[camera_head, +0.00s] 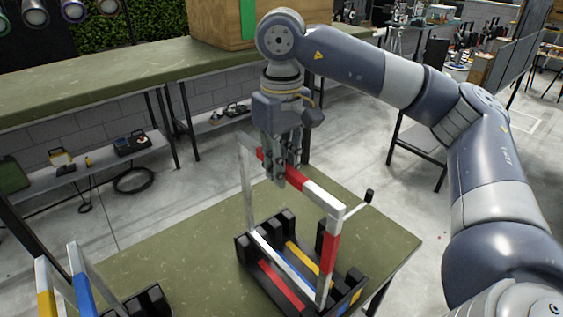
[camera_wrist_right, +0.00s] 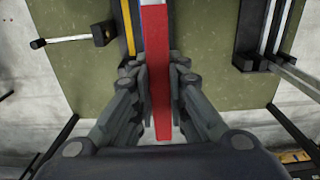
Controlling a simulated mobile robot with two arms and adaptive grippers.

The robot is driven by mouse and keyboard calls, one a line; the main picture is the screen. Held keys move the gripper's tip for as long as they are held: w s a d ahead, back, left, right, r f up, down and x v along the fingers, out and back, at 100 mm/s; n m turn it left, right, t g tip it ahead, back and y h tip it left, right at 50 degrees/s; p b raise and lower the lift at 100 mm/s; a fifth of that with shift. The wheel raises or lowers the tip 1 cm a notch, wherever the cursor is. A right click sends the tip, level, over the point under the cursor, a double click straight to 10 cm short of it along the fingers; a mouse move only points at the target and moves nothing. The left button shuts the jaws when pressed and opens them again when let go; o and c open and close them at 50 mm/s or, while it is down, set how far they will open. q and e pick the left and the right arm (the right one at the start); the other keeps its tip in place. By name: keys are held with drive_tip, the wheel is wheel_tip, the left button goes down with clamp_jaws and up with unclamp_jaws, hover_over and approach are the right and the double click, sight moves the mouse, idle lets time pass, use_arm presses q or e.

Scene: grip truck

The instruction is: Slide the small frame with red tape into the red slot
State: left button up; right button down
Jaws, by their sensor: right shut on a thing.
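The small grey frame with red tape (camera_head: 329,252) stands upright over the black rack, its lower bar crossing above the coloured strips. I cannot tell whether that bar touches the rack. My right gripper (camera_head: 279,182) is shut on the frame's top bar, from above. In the right wrist view, the fingers (camera_wrist_right: 160,88) close on both sides of the red-taped bar (camera_wrist_right: 158,30). The black rack (camera_head: 243,250) has a red slot (camera_head: 281,286), left of the frame's lower bar, and a yellow strip (camera_head: 304,257) beyond it. My left gripper is not in view.
The rack is on a green table (camera_head: 388,238). A second black rack (camera_head: 150,302) with yellow-taped (camera_head: 46,300) and blue-taped (camera_head: 84,294) frames is at lower left. A rod with a black end (camera_head: 369,196) sticks out beside the held frame. A long green workbench (camera_head: 100,85) is behind.

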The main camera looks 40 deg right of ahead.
drive_tip(key=shift+f+b, duration=0.35)
drive_tip(key=shift+f, duration=0.3)
drive_tip(key=shift+s+f, duration=0.1)
drive_tip(key=shift+f, duration=0.2)
use_arm(q)
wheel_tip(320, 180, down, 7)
drive_tip(key=b, duration=0.5)
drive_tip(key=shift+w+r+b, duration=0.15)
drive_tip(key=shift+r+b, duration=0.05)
drive_tip(key=shift+b, duration=0.1)
use_arm(e)
wheel_tip(320, 180, down, 7)
drive_tip(key=shift+r, duration=0.15)
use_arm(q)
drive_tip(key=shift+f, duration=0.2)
use_arm(e)
drive_tip(key=shift+f, duration=0.2)
drive_tip(key=c, duration=1.5)
unclamp_jaws()
wheel_tip(320, 180, up, 12)
drive_tip(key=shift+r, duration=0.1)
